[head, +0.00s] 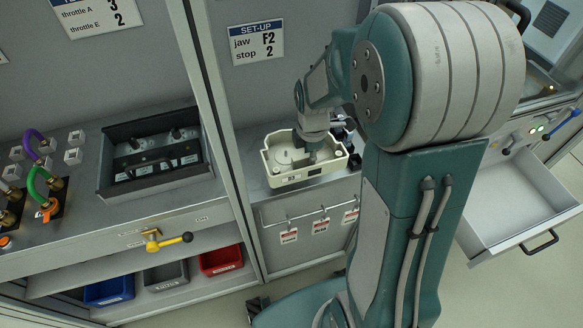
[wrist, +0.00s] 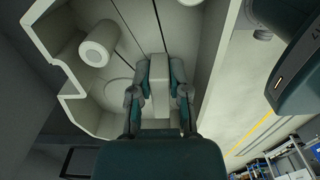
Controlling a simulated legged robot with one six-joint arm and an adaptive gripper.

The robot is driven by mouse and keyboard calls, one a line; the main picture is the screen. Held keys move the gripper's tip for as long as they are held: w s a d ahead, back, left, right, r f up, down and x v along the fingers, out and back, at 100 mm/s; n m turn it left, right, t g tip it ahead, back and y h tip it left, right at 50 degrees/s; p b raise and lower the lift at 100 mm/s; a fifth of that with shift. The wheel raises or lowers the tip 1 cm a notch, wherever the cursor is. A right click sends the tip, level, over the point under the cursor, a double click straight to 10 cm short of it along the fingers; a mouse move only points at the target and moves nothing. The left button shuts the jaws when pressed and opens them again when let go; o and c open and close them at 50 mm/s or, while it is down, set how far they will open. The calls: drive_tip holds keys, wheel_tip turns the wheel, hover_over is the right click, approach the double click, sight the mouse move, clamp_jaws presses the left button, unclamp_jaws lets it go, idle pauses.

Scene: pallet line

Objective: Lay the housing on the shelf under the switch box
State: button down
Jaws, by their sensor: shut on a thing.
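The housing (head: 282,180) is a cream, open-topped casting with a small label on its front wall. In the head view it is at the middle counter, open side up. My gripper (head: 312,153) reaches down into it. In the wrist view my gripper (wrist: 160,90) is shut on an upright pale rib inside the housing (wrist: 60,50), with one finger on each side. I cannot tell whether the housing's base touches the counter.
A dark open tray (head: 105,185) with a handled part sits on the left counter. Tags (head: 321,226) hang on a rail below the housing. A yellow lever (head: 165,240) juts out over several coloured bins (head: 110,290). An open drawer (head: 520,205) sticks out at right. My arm hides part of the background.

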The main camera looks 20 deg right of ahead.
drive_tip(key=w+f, duration=0.1)
drive_tip(key=w+a+f, duration=0.1)
drive_tip(key=f, duration=0.1)
drive_tip(key=w+a+f, duration=0.1)
drive_tip(key=f, duration=0.1)
drive_tip(key=shift+w+a+f, duration=0.15)
drive_tip(key=shift+a+f, duration=0.05)
drive_tip(key=shift+a, duration=0.05)
drive_tip(key=f, duration=0.3)
drive_tip(key=shift+w+a+f, duration=0.15)
drive_tip(key=shift+a+f, duration=0.15)
drive_tip(key=c, duration=0.6)
unclamp_jaws()
drive_tip(key=shift+r, duration=0.1)
